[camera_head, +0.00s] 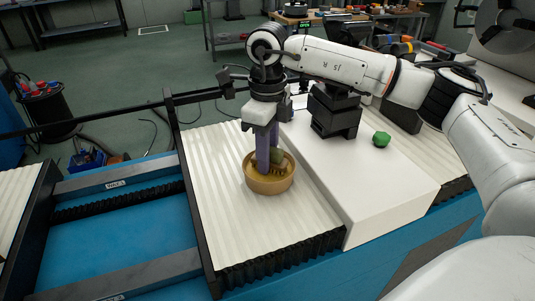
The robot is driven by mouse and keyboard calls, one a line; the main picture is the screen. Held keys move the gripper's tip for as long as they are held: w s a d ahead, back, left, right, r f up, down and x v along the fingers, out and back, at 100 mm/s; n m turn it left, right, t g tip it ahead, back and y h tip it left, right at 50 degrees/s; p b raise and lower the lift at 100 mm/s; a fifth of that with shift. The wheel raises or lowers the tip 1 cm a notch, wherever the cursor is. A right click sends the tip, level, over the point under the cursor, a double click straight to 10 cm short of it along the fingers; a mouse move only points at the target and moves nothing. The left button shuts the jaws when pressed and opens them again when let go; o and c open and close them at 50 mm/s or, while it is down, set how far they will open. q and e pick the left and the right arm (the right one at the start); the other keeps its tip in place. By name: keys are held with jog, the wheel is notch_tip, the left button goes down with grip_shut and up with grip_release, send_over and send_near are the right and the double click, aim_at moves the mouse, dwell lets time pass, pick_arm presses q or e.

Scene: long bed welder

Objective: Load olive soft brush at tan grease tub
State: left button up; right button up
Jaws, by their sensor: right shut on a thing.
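The tan grease tub (270,185) stands on the pale ribbed cover in the middle of the camera_head view. It is round and open, with yellowish-brown grease inside. My right gripper (268,160) points down into the tub, its purple-grey fingers just inside the rim. It is shut on the olive soft brush (281,156), of which a small dark olive part shows beside the fingers. The brush's lower end is hidden by the fingers and the tub, so I cannot tell how deep it sits in the grease. My left gripper is not in view.
A green lump-shaped object (381,139) lies on the white flat panel (375,190) to the right. A black block-shaped device (334,112) stands behind it. A black rail frame (190,190) runs left of the tub. The ribbed cover (245,235) in front of the tub is clear.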

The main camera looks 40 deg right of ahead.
jog(key=shift+r+p, duration=2.6)
jog(key=shift+r, duration=0.9)
